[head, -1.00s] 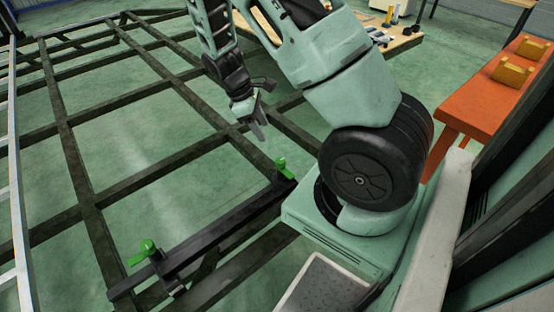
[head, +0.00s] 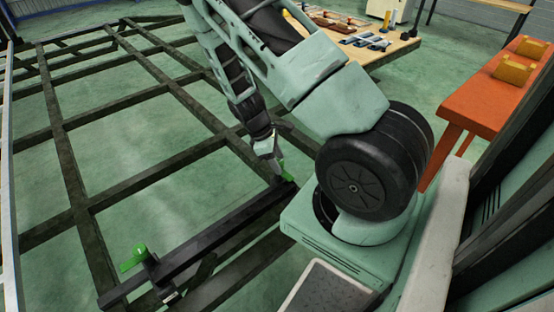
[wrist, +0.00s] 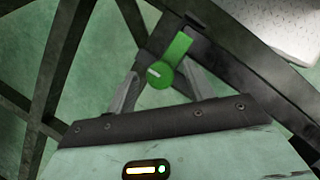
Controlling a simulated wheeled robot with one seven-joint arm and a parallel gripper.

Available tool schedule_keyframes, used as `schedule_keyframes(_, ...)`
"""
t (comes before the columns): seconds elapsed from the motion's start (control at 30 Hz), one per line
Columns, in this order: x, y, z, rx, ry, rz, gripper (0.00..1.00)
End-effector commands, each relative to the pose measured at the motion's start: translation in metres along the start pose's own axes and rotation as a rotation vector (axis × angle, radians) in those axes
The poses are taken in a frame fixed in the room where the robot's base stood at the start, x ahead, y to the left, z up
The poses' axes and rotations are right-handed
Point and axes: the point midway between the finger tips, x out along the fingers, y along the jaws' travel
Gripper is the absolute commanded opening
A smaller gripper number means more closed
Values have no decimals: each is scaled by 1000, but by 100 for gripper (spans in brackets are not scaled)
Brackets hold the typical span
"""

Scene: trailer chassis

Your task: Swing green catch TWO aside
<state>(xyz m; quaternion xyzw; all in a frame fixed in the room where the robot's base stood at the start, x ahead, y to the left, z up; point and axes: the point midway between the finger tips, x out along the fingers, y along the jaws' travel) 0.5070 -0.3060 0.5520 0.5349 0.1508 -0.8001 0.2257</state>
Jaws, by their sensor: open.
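Two green catches sit on a dark beam (head: 215,235) of the chassis. One green catch (head: 138,258) is at the beam's near left end, clear of my gripper. The other green catch (head: 284,172) is at the far right end, partly hidden by my gripper (head: 272,162). In the wrist view, this green catch (wrist: 170,62) has a round end with a short white mark and a straight handle pointing up. My open gripper (wrist: 162,70) has one finger on each side of it. I cannot tell whether the fingers touch it, and no number is readable.
The dark lattice chassis frame (head: 75,180) fills the left, with green floor showing through it. An orange bench (head: 478,105) with yellow blocks stands at right. A wooden table (head: 390,48) with tools is at the back. A grey tread plate (head: 328,290) lies at the front.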

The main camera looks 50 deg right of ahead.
Motion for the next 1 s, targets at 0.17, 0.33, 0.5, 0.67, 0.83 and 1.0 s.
schedule_keyframes(0.17,0,0,0,0,0,0,36)
schedule_keyframes(0.33,0,0,0,0,0,0,7)
schedule_keyframes(0.5,-1,0,0,8,0,-4,8)
schedule_keyframes(0.67,-2,0,1,48,-1,-21,8)
schedule_keyframes(0.83,-3,1,2,138,-1,-59,8)
schedule_keyframes(1.0,-3,2,2,270,-1,-114,8)
